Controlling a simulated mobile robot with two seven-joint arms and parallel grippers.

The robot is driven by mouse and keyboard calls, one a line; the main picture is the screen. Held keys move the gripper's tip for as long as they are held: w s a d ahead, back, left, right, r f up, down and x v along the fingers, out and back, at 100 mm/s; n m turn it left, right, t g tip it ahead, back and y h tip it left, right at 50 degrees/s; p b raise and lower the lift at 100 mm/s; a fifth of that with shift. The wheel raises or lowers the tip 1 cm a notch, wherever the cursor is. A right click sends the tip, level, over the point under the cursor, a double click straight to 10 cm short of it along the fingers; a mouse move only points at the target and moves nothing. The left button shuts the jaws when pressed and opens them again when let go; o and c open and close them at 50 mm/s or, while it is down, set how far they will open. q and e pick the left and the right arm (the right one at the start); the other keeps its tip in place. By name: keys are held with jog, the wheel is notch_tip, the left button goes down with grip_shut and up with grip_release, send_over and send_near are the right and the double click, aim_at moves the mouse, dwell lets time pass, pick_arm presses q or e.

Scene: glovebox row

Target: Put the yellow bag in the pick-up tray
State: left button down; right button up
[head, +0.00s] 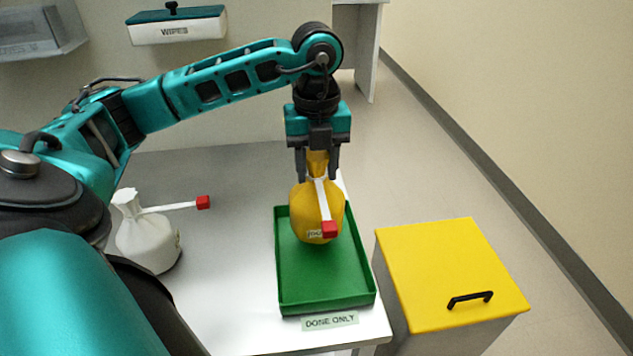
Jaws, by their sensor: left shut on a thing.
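The yellow bag (303,213) has a gathered neck, a white tie strip with a red end and a small label. My left gripper (318,172) points down and is shut on the neck of the yellow bag. The bag hangs upright over the back part of the green tray (324,305); I cannot tell whether its bottom touches the tray floor. The tray sits at the table's right front corner, beside a label reading "DOSE ONLY" (330,321). The front part of the tray is empty. My right gripper is not in view.
A white bag (147,240) with a red-ended tie stands on the table (225,190) at the left, partly behind my arm. A yellow-lidded bin (447,268) with a black handle stands right of the table. A "WIPES" box (177,28) is on the back wall.

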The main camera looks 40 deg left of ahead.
aim_at(316, 188)
pick_arm(q)
jog(key=shift+f, duration=2.25)
jog(key=shift+f+b, duration=0.2)
jog(key=shift+b, duration=0.2)
jog(key=c, duration=0.6)
grip_release()
notch_tip(316, 188, up, 12)
jog(key=shift+r+p, duration=0.2)
jog(key=shift+p, duration=0.7)
